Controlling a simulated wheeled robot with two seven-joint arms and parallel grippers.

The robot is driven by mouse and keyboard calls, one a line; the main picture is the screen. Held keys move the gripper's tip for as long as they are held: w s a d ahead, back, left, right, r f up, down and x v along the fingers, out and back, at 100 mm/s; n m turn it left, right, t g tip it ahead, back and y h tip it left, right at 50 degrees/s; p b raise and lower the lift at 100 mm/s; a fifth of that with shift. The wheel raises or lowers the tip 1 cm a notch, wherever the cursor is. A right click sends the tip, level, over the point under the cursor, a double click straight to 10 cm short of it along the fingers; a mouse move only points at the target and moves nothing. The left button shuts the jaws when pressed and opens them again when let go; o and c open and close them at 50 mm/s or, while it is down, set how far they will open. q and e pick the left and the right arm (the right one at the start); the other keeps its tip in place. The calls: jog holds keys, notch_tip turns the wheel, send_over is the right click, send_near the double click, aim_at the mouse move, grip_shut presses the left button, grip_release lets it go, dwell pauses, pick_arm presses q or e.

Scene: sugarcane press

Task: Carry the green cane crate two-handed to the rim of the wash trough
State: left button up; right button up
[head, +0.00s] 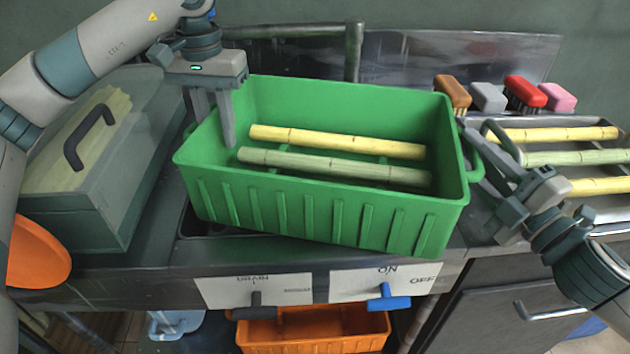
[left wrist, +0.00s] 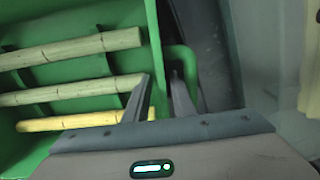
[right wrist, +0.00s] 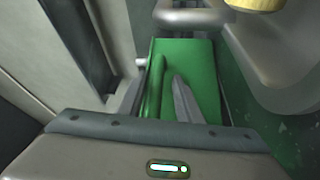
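The green crate (head: 330,215) sits skewed over the dark trough area at the counter's front; whether it rests or hangs is unclear. A yellow cane (head: 337,141) and a pale green cane (head: 335,165) lie inside; the left wrist view shows a third. My left gripper (head: 214,135) straddles the crate's left wall, one finger inside, with a gap between the fingers. The left handle (left wrist: 187,68) is beside the outer finger. My right gripper (head: 478,150) is at the right handle (head: 474,165). In the right wrist view the handle bar (right wrist: 156,88) lies between its parted fingers.
A grey lidded box (head: 80,220) stands left. Several brushes (head: 525,92) line the back right, above a tray of canes (head: 590,215). Blue (head: 388,302) and dark (head: 255,308) levers stick out of the front panel. An orange crate (head: 315,330) is below.

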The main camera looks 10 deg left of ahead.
jog(key=shift+w+a+f, duration=0.1)
jog(key=shift+a, duration=0.25)
pick_arm(q)
jog(key=shift+w+d+r, duration=0.1)
jog(key=shift+w+r, duration=0.05)
jog(key=shift+r, duration=1.35)
jog(key=shift+w+d+r, duration=0.1)
jog(key=shift+w+r, duration=0.05)
jog(key=shift+r, duration=1.3)
pick_arm(e)
jog(key=shift+d, duration=0.1)
jog(key=shift+v, duration=3.65)
pick_arm(q)
jog(key=shift+r+p, duration=0.15)
jog(key=shift+p, duration=0.25)
pick_arm(e)
jog(key=shift+r, duration=0.25)
